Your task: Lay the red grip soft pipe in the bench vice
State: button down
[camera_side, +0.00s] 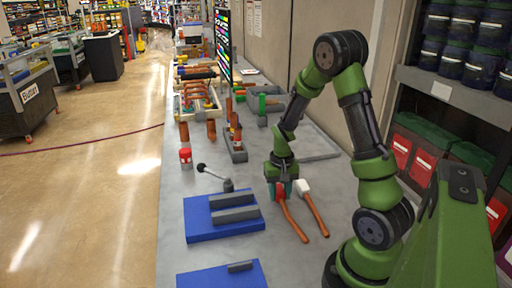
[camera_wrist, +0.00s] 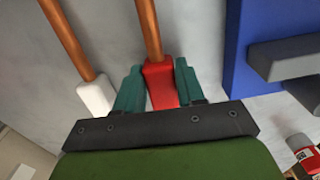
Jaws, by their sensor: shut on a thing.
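The red grip soft pipe has a red block grip (camera_wrist: 160,84) and a copper-coloured pipe (camera_wrist: 149,28). In the side view its pipe (camera_side: 294,220) slants toward the front right over the bench. My gripper (camera_wrist: 160,88) is shut on the red grip, with a teal finger on each side of it. In the side view my gripper (camera_side: 279,188) is low over the bench, and I cannot tell whether the pipe still touches the surface. The bench vice (camera_side: 226,215), a blue base with grey jaws, is left of my gripper. Its blue base also shows in the wrist view (camera_wrist: 236,62).
A white grip pipe (camera_side: 315,211) lies close to the right of the red one; its white grip (camera_wrist: 95,96) is near my finger. A red and white can (camera_side: 186,157) stands behind the vice. A second blue base (camera_side: 222,276) is at the front. Racks of parts fill the back.

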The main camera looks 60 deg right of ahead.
aim_at(204, 219)
jog(key=r, duration=0.8)
jog(key=shift+w+a+r, duration=0.2)
jog(key=shift+a+r, duration=0.05)
jog(key=shift+r, duration=0.15)
jog(key=w+a+n, duration=0.2)
jog(key=w+a, duration=0.1)
jog(key=a, duration=0.1)
jog(key=w+a+n, duration=0.3)
jog(key=a, duration=0.1)
jog(key=w+a+n, duration=0.2)
jog(key=a+n, duration=0.1)
jog(key=shift+w+a, duration=0.4)
jog(key=w+a+r+n, duration=0.1)
jog(key=w+a+n, duration=0.3)
jog(key=a+n, duration=0.4)
jog(key=n, duration=0.2)
jog(key=shift+w+r+n, duration=0.15)
jog(key=shift+r+n, duration=0.15)
jog(key=shift+a, duration=0.1)
jog(key=shift+f, duration=3.85)
